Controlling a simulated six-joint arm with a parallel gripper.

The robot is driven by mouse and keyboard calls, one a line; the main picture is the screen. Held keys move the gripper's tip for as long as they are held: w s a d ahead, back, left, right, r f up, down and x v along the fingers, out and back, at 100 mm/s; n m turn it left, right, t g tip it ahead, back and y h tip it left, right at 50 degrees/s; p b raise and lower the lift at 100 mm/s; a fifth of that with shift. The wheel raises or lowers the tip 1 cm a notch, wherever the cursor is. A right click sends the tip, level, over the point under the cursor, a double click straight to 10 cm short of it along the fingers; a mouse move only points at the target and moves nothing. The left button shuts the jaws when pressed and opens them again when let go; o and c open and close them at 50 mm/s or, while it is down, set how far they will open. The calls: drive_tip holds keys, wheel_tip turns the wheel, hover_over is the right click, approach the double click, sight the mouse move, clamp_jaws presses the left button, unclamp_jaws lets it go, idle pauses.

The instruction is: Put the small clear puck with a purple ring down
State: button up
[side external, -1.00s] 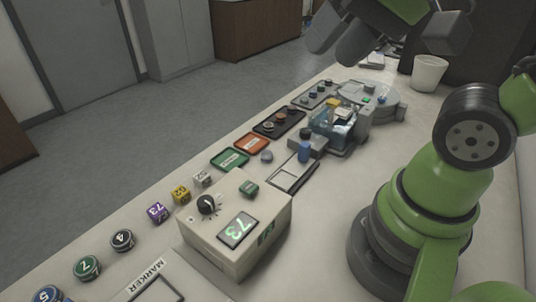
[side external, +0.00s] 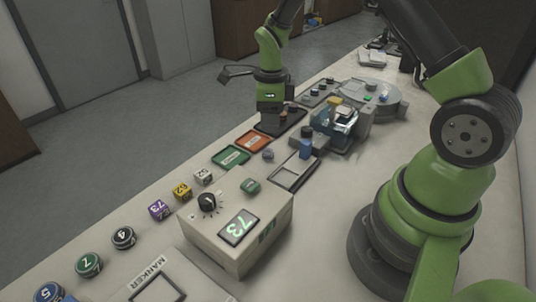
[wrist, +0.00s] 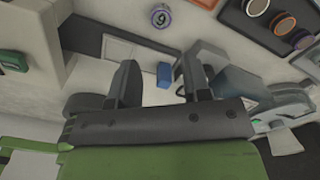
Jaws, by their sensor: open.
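A small round puck marked 9 with a dark purple-blue ring (wrist: 161,16) lies on the pale bench, at the top of the wrist view. Whether its body is clear is hard to tell. A small greyish puck, likely the same one, shows in the side external view (side external: 268,155), beside the orange tray. My gripper (side external: 271,122) points down near the dark tray, behind that puck in the side view. In the wrist view its two fingers (wrist: 158,85) are apart with nothing held between them. The fingertips are partly hard to make out in the side view.
The dark tray (wrist: 235,24) holds several ringed pucks. Green (side external: 230,157) and orange (side external: 252,141) trays lie nearby.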

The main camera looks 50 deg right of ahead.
sight(268, 152)
wheel_tip(268, 152, down, 4)
drive_tip(key=shift+r, duration=0.1)
drive_tip(key=f, duration=0.5)
drive_tip(key=shift+w+f, duration=0.3)
drive_tip(key=shift+c, duration=0.2)
drive_tip(key=c, duration=0.7)
